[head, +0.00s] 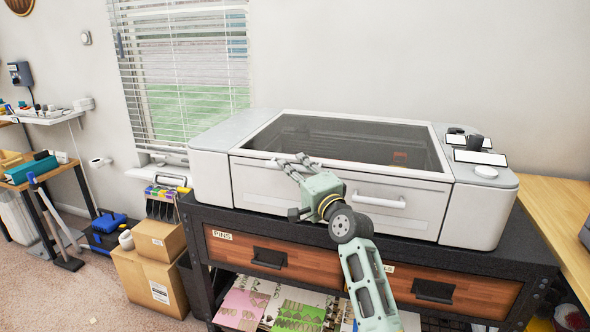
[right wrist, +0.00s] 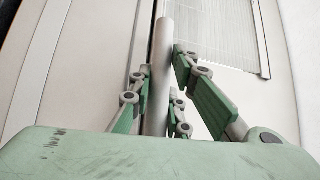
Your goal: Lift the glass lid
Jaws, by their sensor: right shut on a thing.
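The glass lid (head: 345,138) is a dark pane in a pale frame on top of a white box-shaped machine (head: 215,178). It lies flat and looks closed. My right gripper (head: 291,162) is at the lid's front edge, left of its middle. In the right wrist view the green and grey fingers (right wrist: 160,95) stand on both sides of a rounded grey bar (right wrist: 161,50) and are shut on it. The exact contact is partly hidden by the fingers. My left gripper does not show.
A pale handle (head: 380,201) is on the machine's front panel. Controls (head: 476,150) sit on its right top. The machine stands on a dark bench with wooden drawers (head: 245,252). Blinds (head: 185,75) hang behind. A wooden table (head: 560,215) is at the right, boxes (head: 150,275) at the left.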

